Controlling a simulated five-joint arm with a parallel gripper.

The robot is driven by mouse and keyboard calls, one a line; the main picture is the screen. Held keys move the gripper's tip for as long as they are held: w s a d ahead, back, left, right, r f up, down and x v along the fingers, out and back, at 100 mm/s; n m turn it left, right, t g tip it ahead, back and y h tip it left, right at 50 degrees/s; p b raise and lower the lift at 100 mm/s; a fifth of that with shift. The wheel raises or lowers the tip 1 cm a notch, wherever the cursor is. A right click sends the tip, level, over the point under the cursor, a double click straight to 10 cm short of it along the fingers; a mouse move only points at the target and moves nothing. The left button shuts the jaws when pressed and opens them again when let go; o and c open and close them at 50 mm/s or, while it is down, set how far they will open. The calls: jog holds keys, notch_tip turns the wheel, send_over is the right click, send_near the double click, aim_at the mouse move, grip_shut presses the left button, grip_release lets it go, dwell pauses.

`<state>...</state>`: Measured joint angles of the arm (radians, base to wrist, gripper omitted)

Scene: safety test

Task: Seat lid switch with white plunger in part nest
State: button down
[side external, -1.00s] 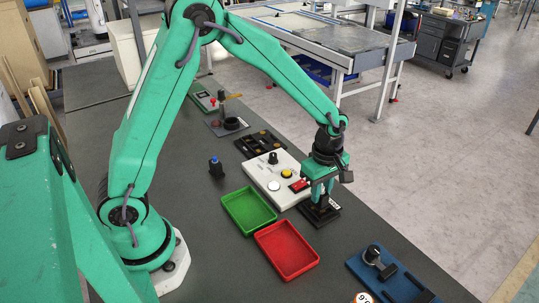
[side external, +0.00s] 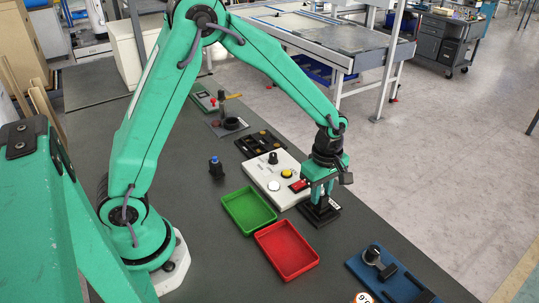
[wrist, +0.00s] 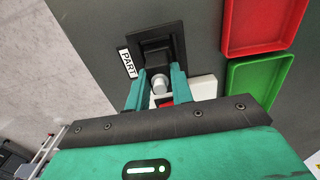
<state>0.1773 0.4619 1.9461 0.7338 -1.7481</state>
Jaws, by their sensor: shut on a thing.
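The black part nest (side external: 334,214) lies on the bench under my gripper (side external: 320,194). In the wrist view the nest (wrist: 176,28) shows with its "PART" label beside it. My gripper (wrist: 158,80) is shut on the lid switch, whose white plunger (wrist: 159,84) shows between the two green fingers. The switch's dark body is hard to tell from the black nest. It is over the nest or in its opening; I cannot tell how deep it sits. In the side view the switch is mostly hidden by the fingers.
A white control panel (side external: 258,171) with buttons stands beside the nest. A red tray (side external: 287,250) and a green tray (side external: 248,209) lie nearby. A blue fixture (side external: 398,280) is at the front right. The bench's right edge is close to the nest.

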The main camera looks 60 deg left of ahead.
jog(key=shift+f, duration=0.55)
dwell(0.5)
jog(key=c, duration=0.7)
grip_release()
jog(key=shift+c, duration=0.2)
jog(key=shift+r, duration=0.1)
jog(key=shift+r, duration=3.4)
jog(key=shift+r, duration=0.1)
